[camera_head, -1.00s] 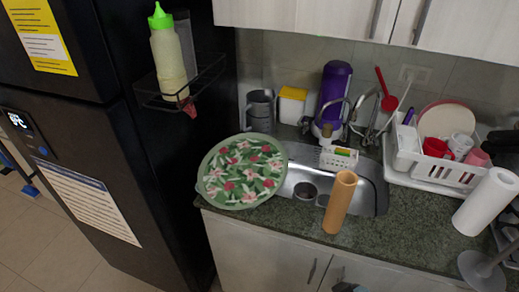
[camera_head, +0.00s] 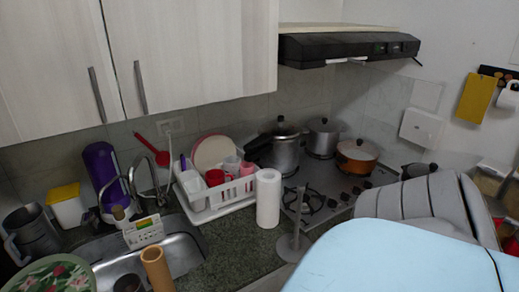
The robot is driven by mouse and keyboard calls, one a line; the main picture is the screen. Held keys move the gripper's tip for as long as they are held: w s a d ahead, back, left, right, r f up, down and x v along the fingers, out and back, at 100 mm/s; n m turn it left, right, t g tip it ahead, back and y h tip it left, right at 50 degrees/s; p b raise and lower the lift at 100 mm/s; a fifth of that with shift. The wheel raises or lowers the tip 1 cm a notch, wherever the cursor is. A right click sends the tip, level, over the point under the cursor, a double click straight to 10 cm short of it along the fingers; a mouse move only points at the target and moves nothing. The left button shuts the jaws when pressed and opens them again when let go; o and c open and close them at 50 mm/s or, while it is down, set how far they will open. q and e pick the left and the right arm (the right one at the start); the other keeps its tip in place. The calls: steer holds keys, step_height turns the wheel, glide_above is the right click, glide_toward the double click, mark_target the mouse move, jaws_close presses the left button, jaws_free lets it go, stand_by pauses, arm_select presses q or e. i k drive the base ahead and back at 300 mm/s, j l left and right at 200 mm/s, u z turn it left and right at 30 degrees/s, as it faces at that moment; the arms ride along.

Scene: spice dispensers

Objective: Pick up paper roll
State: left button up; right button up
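A white paper roll (camera_head: 268,198) stands upright on the dark green counter (camera_head: 228,248), in front of the dish rack and left of the stove. A grey stand with a round base and a thin upright post (camera_head: 294,238) is close to its right. A brown cylinder (camera_head: 157,270) stands at the front edge of the sink at lower left. Neither of my grippers shows in this view, and nothing is touching the paper roll.
A dish rack (camera_head: 213,204) with cups and plates stands behind the roll. Pots (camera_head: 286,150) stand on the stove (camera_head: 330,195) to the right. A large light-blue surface (camera_head: 395,262) fills the lower right. White cabinets (camera_head: 190,50) hang above.

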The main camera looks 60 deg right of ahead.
mark_target(268, 181)
steer(key=z, duration=2)
